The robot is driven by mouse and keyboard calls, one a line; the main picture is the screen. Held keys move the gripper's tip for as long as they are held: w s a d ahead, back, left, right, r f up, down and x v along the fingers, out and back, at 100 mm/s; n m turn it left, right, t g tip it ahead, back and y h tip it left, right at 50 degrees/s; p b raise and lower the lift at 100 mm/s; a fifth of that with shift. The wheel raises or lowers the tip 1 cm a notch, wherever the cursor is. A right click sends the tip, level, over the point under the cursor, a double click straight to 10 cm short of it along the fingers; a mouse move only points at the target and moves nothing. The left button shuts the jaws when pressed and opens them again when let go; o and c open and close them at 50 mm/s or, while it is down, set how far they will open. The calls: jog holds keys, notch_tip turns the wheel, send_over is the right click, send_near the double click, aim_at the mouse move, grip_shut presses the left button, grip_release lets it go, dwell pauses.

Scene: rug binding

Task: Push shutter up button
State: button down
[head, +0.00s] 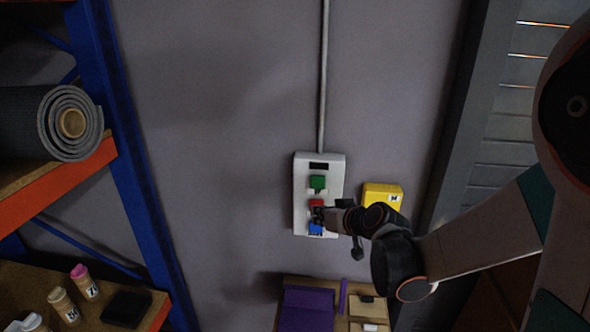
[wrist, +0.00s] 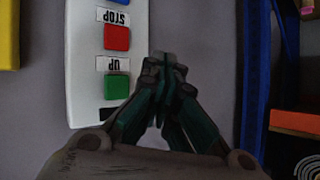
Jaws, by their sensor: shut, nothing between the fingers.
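The white control box (head: 300,205) is fixed to the grey wall, with a green button (head: 317,183) at the top, a red one (head: 316,203) in the middle and a blue one (head: 316,229) at the bottom. In the wrist view the box (wrist: 84,60) appears upside down: the green button (wrist: 117,87) is labelled UP and the red button (wrist: 117,37) STOP. My gripper (head: 322,215) is shut and empty, overlapping the box near the red and blue buttons. In the wrist view its fingertips (wrist: 165,62) appear just right of the box edge. I cannot tell whether they touch anything.
A yellow box (head: 382,194) is on the wall right of the control box. A conduit (head: 323,80) runs up the wall. A blue-framed shelf (head: 120,130) with a rolled rug (head: 60,122) stands left. A slatted shutter (head: 530,80) is at right.

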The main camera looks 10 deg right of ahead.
aim_at(318, 182)
jog(key=shift+w+a+r, duration=0.2)
jog(key=shift+w+a, duration=0.05)
jog(key=shift+w, duration=0.15)
jog(key=w+d, duration=0.2)
jog(key=w, duration=0.6)
jog(key=shift+w+d, duration=0.2)
jog(key=shift+d, duration=0.2)
jog(key=shift+w, duration=0.1)
dwell(1.3)
jog(key=shift+w+d, duration=0.15)
jog(key=shift+w, duration=0.15)
